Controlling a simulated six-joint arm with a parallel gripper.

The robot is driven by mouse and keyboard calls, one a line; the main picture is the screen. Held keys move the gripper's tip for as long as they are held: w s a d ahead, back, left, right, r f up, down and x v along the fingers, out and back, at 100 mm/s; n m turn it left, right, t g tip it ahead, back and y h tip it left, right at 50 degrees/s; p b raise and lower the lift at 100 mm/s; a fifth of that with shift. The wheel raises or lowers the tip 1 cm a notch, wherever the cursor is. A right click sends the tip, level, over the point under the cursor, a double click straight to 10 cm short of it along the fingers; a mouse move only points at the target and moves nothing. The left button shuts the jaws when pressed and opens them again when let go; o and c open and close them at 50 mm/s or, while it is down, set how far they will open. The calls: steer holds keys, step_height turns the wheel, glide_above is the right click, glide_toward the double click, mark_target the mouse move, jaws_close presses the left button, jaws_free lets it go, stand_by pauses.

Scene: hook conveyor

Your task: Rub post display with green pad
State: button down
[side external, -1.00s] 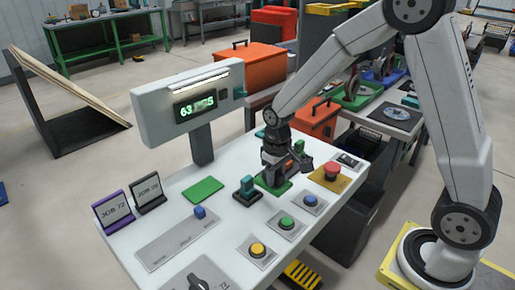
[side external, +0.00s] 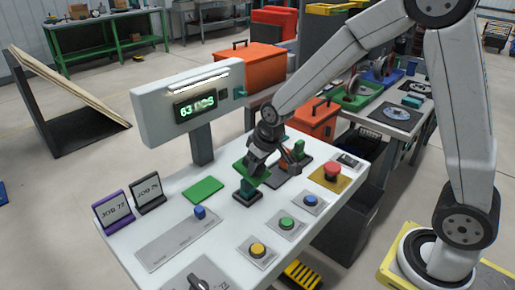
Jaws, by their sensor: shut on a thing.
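The post display (side external: 195,106) is a dark screen with glowing green characters, set in a grey housing on a post at the back of the console; the characters read roughly "63" and then are unclear. My gripper (side external: 262,164) is shut on a green pad (side external: 252,173) and holds it tilted, just above a small dark block (side external: 246,192) on the console. Pad and gripper are apart from the display, below and right of it. My gripper partly hides the pad. A flat green mat (side external: 203,189) lies on the console to the left.
A red button (side external: 332,169), green button (side external: 286,223), blue button (side external: 310,200) and yellow button (side external: 257,248) are on the console. A small green upright piece (side external: 299,148) stands behind my gripper. Two JOB signs (side external: 114,208) stand at left.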

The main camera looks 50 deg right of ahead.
steer(key=w+t, duration=0.1)
steer(key=w, duration=0.1)
steer(key=w+t, duration=0.1)
steer(key=shift+w+d+t, duration=0.2)
steer(key=shift+d+t, duration=0.05)
steer(key=shift+t, duration=0.05)
steer(key=shift+w+m+t, duration=0.4)
steer(key=shift+w+t, duration=0.5)
steer(key=shift+t, duration=0.1)
steer(key=w+a+r+t, duration=0.5)
steer(key=a+r+t, duration=0.1)
steer(key=r+t, duration=0.2)
steer(key=shift+a+t, duration=0.25)
steer(key=shift+t, duration=0.65)
steer(key=shift+w, duration=0.3)
steer(key=shift+w, duration=2.75)
steer(key=shift+w, duration=1.05)
